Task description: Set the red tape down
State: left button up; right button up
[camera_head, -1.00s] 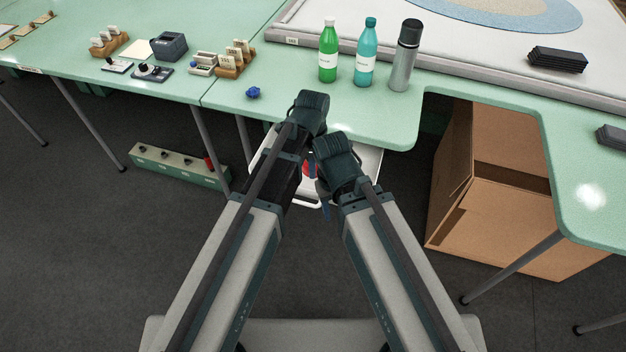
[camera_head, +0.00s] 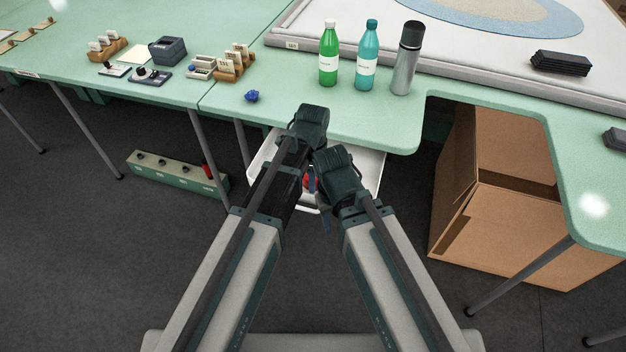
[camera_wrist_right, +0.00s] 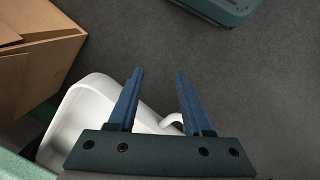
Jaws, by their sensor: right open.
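A red thing (camera_head: 310,182), probably the red tape, shows in a small patch between my two wrists in the head view, mostly hidden by them. It appears over the white tray (camera_head: 370,167) under the table's front edge; I cannot tell whether it is held or resting. My left gripper (camera_head: 309,172) is at this gap, its fingers largely hidden behind the wrist. My right gripper (camera_head: 325,212) points down close beside it, with a blue finger showing. In the right wrist view, the right gripper (camera_wrist_right: 160,88) is open and empty beside the white tray (camera_wrist_right: 85,105).
The green table (camera_head: 370,125) holds a green bottle (camera_head: 328,60), a teal bottle (camera_head: 367,60), a grey flask (camera_head: 405,65) and a crumpled blue piece (camera_head: 251,96). A cardboard box (camera_head: 500,215) stands at right. A green box (camera_head: 160,172) lies on the floor at left.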

pick_arm(q)
jog(key=shift+o, duration=1)
notch_tip(320, 180, up, 12)
jog(key=p, duration=1.2)
jog(key=shift+r, duration=0.2)
